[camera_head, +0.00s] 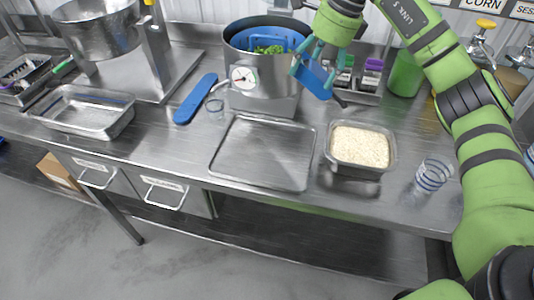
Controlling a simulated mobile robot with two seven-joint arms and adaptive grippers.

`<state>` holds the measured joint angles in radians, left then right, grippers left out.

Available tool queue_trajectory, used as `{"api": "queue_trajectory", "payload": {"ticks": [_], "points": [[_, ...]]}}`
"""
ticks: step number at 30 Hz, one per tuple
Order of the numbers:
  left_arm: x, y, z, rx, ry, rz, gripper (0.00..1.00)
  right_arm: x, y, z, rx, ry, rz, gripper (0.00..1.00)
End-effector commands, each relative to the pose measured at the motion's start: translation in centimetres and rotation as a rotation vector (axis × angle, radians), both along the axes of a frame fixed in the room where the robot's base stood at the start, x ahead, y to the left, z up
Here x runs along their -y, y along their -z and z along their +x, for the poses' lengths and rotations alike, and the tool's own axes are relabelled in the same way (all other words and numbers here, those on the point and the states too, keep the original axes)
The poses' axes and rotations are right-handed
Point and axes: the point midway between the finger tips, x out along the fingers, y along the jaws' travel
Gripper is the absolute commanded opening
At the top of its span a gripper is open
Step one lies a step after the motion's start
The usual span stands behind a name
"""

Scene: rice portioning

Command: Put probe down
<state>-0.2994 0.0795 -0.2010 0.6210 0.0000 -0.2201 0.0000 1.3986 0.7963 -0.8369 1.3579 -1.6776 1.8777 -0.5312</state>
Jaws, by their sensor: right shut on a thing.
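My right gripper (309,66) reaches in from the right on the green arm and is shut on a blue probe (319,83). The probe is held above the back of the steel counter, to the right of the pot (237,68). Its dark end points down to the right. The fingers hide part of the probe. A long blue object (195,100) lies on the counter to the left of the pot; I cannot tell whether it is the probe's holder. My left gripper is not in view.
An empty flat tray (264,152) lies mid-counter, with a rice container (333,160) to its right. A striped glass (432,176) stands further right. A steel pan (61,122) sits at left. Spice jars (371,77) stand behind.

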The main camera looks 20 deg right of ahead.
Motion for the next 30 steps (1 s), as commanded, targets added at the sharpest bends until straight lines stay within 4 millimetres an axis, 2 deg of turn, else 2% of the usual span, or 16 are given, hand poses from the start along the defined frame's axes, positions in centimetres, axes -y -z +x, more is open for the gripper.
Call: {"api": "queue_trajectory", "payload": {"ticks": [2,5,13,18,23,30], "points": [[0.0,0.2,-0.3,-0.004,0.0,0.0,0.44,0.2,0.4,0.3,0.0,0.052,0.0,0.44],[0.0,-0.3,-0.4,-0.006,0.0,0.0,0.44,-1.0,1.1,0.2,-0.002,0.068,-0.001,0.44],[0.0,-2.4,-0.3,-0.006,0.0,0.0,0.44,-7.2,4.5,-0.8,-0.004,0.061,0.0,0.44],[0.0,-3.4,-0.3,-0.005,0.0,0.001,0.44,-10.0,6.3,-1.1,-0.003,0.065,0.0,0.44],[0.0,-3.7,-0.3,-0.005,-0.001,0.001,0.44,-11.0,7.2,-1.2,0.0,0.066,0.0,0.44],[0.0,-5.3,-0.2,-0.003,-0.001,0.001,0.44,-11.0,10.3,-1.3,-0.004,0.067,0.0,0.44]]}}
